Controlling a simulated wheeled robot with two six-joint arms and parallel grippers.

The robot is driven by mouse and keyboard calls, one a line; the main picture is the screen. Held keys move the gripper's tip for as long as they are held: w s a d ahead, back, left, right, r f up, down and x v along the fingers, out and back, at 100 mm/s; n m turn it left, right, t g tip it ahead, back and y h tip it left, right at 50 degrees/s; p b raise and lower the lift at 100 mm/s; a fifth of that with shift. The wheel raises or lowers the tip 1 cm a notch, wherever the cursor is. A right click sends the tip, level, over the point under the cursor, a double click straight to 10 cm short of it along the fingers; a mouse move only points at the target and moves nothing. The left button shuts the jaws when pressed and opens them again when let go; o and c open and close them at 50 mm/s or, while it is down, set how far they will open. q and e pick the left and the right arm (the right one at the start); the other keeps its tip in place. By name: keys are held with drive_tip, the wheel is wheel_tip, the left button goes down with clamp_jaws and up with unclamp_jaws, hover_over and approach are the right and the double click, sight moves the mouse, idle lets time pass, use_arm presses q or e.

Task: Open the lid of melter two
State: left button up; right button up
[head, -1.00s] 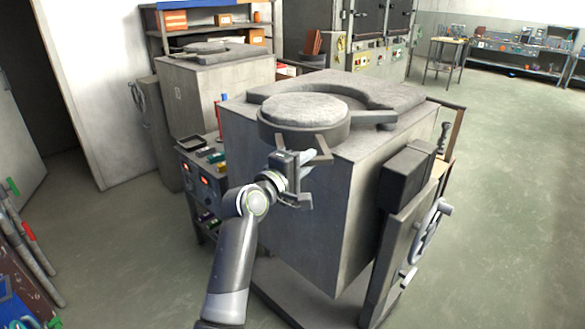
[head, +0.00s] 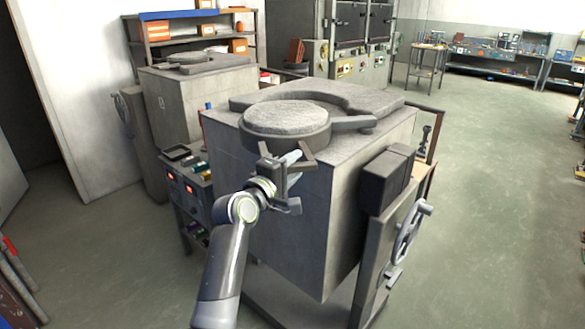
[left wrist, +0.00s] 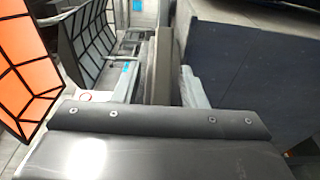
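The nearer melter is a big grey box (head: 270,205). Its round lid (head: 287,118), pale and rough on top with a dark rim, lies at the front left of the top, within the open side of a curved collar (head: 375,98). A dark arm (head: 350,122) joins the lid on its right. A bracket handle (head: 306,156) juts from the lid's front. My left gripper (head: 294,180) is at this handle, just below the lid rim. A pale finger (left wrist: 192,88) shows in the left wrist view beside a brownish bar (left wrist: 160,65); whether the gripper grips is unclear. My right gripper is out of view.
A second melter (head: 190,95) stands behind on the left. A control cabinet (head: 188,195) with lit displays stands left of the near melter. A door with a handwheel (head: 408,235) projects at its front right. The floor on the right is clear.

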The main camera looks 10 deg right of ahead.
use_arm(q)
drive_tip(key=shift+a, duration=0.15)
drive_tip(key=shift+s+a+f, duration=0.1)
drive_tip(key=shift+s+a, duration=0.25)
drive_tip(key=shift+s, duration=0.05)
drive_tip(key=b+v, duration=0.4)
drive_tip(key=v, duration=1.2)
drive_tip(key=shift+s, duration=0.15)
